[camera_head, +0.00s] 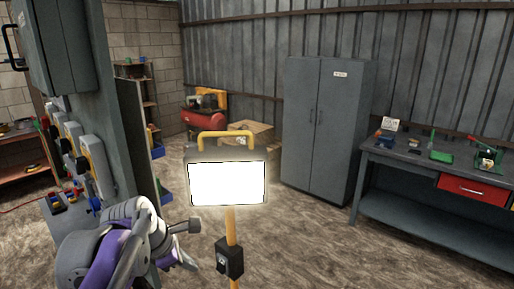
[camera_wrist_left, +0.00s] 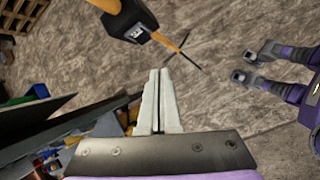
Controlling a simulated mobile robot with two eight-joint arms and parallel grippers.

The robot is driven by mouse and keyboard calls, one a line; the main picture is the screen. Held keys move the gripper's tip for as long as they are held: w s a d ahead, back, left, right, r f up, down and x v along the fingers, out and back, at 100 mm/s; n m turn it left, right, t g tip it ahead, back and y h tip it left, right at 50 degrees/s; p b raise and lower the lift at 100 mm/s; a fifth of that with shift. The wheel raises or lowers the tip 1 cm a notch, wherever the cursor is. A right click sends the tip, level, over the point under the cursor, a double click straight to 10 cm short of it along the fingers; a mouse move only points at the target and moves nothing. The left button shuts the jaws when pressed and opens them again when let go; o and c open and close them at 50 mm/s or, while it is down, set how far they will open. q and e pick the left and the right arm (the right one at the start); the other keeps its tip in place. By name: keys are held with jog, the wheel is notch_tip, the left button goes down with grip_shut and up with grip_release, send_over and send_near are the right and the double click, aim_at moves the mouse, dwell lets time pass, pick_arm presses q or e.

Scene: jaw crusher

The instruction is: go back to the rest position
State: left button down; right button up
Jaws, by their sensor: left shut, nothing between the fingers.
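My left arm (camera_head: 110,245), purple and grey, comes in at the lower left of the head view, beside the grey machine panel. In the left wrist view my left gripper (camera_wrist_left: 160,73) is shut, its two pale fingers together with nothing between them. My right gripper does not show clearly in either view.
A lit work lamp (camera_head: 227,183) on a yellow stand is close to the arm; its post also shows in the wrist view (camera_wrist_left: 167,42). A grey panel (camera_head: 107,110) is at left. A cabinet (camera_head: 325,125) and workbench (camera_head: 420,165) stand behind. Floor at right is clear.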

pick_arm(q)
jog(key=s+f+m+y, duration=0.3)
jog(key=s+f+m, duration=1.5)
jog(key=m, duration=0.4)
jog(key=shift+s+f+m+t, duration=0.3)
jog(key=shift+s+t, duration=0.1)
jog(key=shift+s, duration=0.3)
